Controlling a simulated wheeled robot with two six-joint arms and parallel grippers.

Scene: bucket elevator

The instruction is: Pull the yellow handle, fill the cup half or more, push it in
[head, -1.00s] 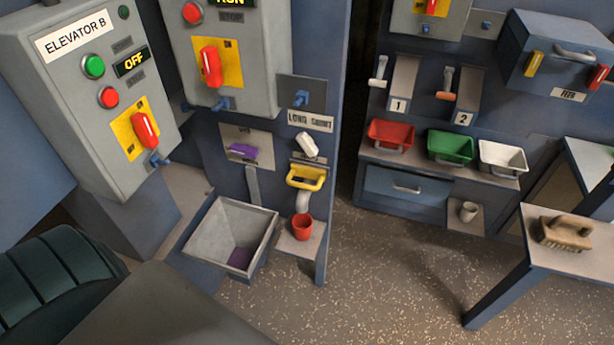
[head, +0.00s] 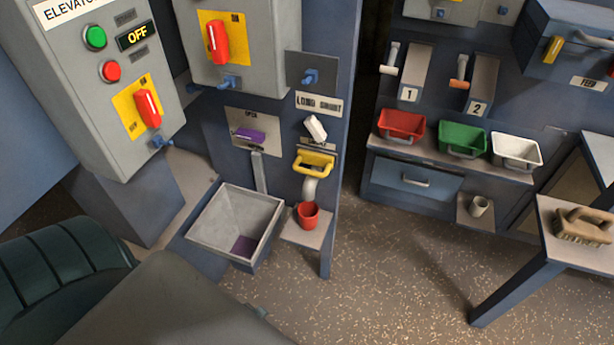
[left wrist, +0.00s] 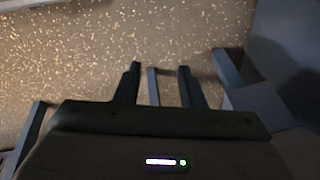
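The yellow handle (head: 314,162) is on the blue panel in the head view, below a white handle (head: 316,127). A pale curved spout (head: 310,188) comes down beneath it. The red cup (head: 307,216) stands upright on a small shelf right under the spout; its fill cannot be made out. My left gripper (left wrist: 158,70) shows in the left wrist view with its two fingers apart, over the speckled floor, with nothing seen held. A thin bar shows between the fingers in the picture. Neither gripper shows in the head view, so the right one is out of sight.
A grey open bin (head: 237,222) with a purple patch inside stands left of the cup. The Elevator B box (head: 105,85) reads OFF. A dark green ribbed shape (head: 60,270) fills the lower left. A bench with a brush (head: 583,226) is at right. Floor between is clear.

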